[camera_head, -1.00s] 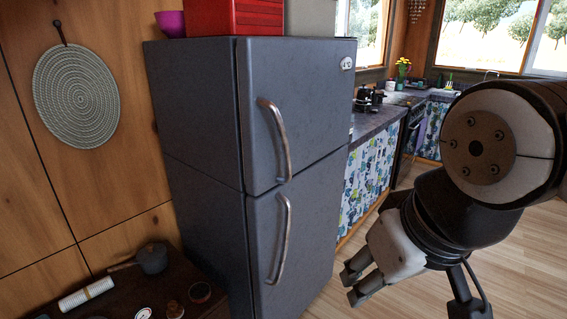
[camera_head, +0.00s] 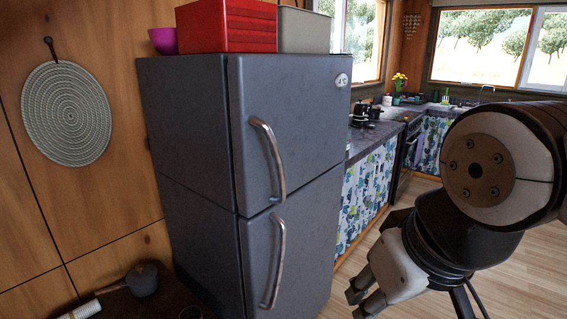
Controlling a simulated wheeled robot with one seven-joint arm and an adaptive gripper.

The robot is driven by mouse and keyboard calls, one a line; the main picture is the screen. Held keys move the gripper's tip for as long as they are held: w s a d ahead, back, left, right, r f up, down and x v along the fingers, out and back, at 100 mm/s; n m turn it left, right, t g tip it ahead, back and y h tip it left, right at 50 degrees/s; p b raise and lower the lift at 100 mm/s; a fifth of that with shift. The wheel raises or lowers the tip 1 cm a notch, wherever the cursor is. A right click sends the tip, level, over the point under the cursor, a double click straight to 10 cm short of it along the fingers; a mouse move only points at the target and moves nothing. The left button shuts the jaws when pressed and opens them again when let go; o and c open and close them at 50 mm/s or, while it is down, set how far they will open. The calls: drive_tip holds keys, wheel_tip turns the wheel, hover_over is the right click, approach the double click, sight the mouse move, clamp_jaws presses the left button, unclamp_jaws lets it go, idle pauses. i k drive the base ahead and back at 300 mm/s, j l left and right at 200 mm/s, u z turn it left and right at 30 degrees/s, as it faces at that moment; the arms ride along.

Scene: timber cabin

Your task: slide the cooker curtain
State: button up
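A patterned curtain (camera_head: 364,198) in blue, green and white hangs below the dark counter just right of the fridge. Another curtain of the same pattern (camera_head: 428,143) hangs under the far counter, beyond the dark cooker (camera_head: 406,152). My gripper (camera_head: 361,303) is at the lower right, pointing down and left, in front of the near curtain and apart from it. Its fingers look spread with nothing between them. The fridge hides the near curtain's left end, and my arm covers part of the far counter.
A tall grey fridge (camera_head: 200,150) stands close on the left, with two handles sticking out. A low dark table with a pot (camera_head: 143,280) is at the lower left. Wooden floor (camera_head: 420,200) lies open right of the counter.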

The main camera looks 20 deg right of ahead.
sight(377, 154)
drive_tip(key=i+l+z, duration=0.1)
drive_tip(key=i+l, duration=0.8)
drive_tip(key=i+l+z, duration=0.15)
drive_tip(key=i+l, duration=0.3)
drive_tip(key=i+l+z, duration=0.1)
drive_tip(key=i+l, duration=0.25)
drive_tip(key=i+l+z, duration=0.1)
drive_tip(key=i+l, duration=0.25)
drive_tip(key=i, duration=0.25)
drive_tip(key=i+l, duration=0.3)
drive_tip(key=i, duration=0.2)
drive_tip(key=i+l+z, duration=0.15)
drive_tip(key=i+l, duration=0.15)
drive_tip(key=i, duration=0.2)
